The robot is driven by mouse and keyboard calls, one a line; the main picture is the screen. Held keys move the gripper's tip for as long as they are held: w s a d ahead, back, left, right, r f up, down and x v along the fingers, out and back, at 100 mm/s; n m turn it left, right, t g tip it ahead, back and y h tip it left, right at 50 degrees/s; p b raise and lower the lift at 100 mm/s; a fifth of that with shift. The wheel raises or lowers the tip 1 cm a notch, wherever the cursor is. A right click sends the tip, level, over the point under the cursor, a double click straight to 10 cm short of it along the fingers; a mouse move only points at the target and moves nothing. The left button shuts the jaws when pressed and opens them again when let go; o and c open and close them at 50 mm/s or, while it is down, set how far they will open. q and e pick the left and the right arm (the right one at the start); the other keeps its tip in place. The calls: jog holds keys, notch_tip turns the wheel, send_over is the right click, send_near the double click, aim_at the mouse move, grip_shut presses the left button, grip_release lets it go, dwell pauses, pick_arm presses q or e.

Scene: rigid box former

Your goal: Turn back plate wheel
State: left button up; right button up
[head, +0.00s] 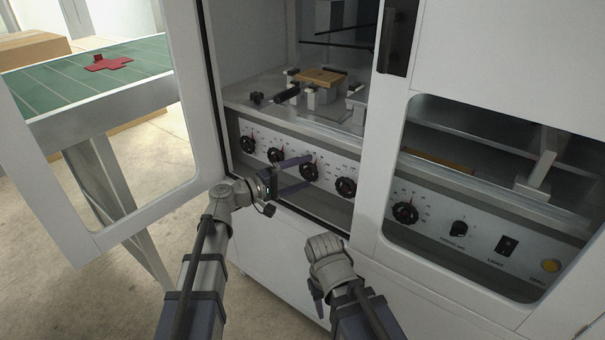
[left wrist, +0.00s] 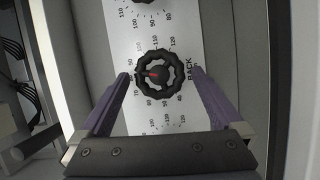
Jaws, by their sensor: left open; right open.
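The back plate wheel (left wrist: 146,88) is a black spoked handwheel with a red pointer, beside the word BACK on a white scale plate. The pointer aims left in the left wrist view, near the 80 to 90 marks. In the head view this wheel (head: 309,173) is in the row on the lower panel. My left gripper (head: 306,170) is open, its purple fingers reaching toward the panel on either side of the wheel; it also shows in the left wrist view (left wrist: 161,74). Contact with the rim cannot be told. My right gripper (head: 318,299) hangs low before the cabinet, partly hidden by its wrist.
Similar wheels (head: 248,144) (head: 345,187) flank this one. Another dial (head: 404,212) sits behind the right window. The open cabinet door (head: 82,250) stands left of my left arm. A green table (head: 140,62) with a red part (head: 110,63) is beyond it.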

pick_arm(q)
jog(key=v, duration=0.7)
jog(key=shift+a, duration=0.2)
jog(key=shift+s+a, duration=0.1)
